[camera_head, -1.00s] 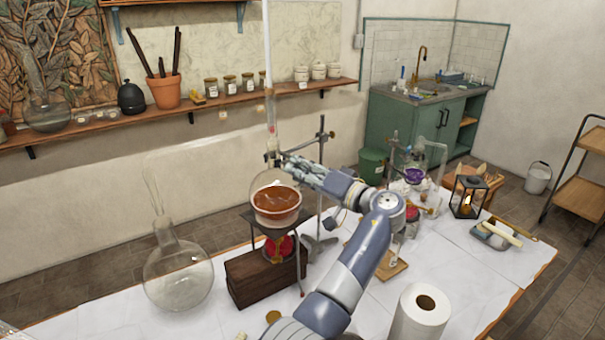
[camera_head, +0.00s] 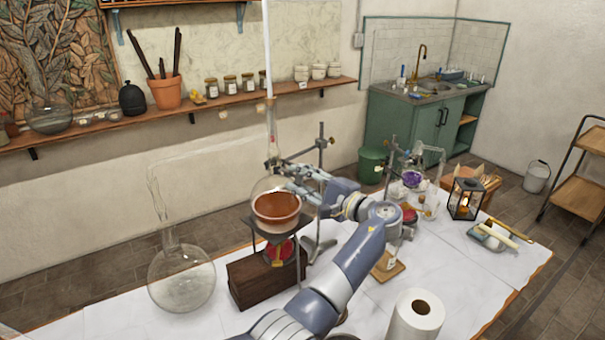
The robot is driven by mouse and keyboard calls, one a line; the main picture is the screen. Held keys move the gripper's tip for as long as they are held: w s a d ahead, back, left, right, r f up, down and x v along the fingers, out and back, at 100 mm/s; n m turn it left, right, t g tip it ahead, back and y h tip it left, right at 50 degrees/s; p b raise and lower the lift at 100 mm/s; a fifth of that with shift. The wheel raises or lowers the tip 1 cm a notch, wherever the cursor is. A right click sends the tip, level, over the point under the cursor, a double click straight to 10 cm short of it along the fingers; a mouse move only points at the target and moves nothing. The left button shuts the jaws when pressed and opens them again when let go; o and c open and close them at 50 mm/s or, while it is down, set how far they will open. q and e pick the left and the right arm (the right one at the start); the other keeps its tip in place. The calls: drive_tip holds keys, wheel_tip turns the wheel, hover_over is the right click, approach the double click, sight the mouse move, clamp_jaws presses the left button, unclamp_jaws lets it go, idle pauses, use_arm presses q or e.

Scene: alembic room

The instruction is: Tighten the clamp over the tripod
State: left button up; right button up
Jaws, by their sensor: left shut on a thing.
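The tripod (camera_head: 303,262) stands on the table around a dark wooden block and a red-lit burner (camera_head: 278,252). The clamp (camera_head: 300,154) reaches from the retort stand (camera_head: 321,165) to the flask's neck, above the tripod. My left gripper (camera_head: 286,171) is at the clamp, just right of the neck, and is shut on what appears to be part of the clamp. The exact contact is hidden by its fingers. My right gripper is not in view.
A large empty flask (camera_head: 181,280) stands at the left, with thin glass tubing above it. A paper roll (camera_head: 415,316) stands at the front. More glassware (camera_head: 413,180) and a lantern (camera_head: 467,198) are at the back right. The right front tabletop is mostly clear.

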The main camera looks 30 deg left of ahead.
use_arm(q)
drive_tip(key=m+p, duration=0.1)
drive_tip(key=m, duration=0.1)
drive_tip(key=m+p, duration=0.3)
drive_tip(key=shift+a+r+m, duration=0.1)
drive_tip(key=shift+r+m, duration=0.2)
drive_tip(key=m+p, duration=0.2)
drive_tip(key=m, duration=0.1)
drive_tip(key=shift+m, duration=0.3)
drive_tip(key=shift+f+m+p, duration=0.15)
drive_tip(key=shift+m+p, duration=0.25)
drive_tip(key=shift+m, duration=2.3)
drive_tip(key=o, duration=1.1)
drive_tip(key=shift+a, duration=0.1)
drive_tip(key=shift+c, duration=0.2)
drive_tip(key=shift+f, duration=0.15)
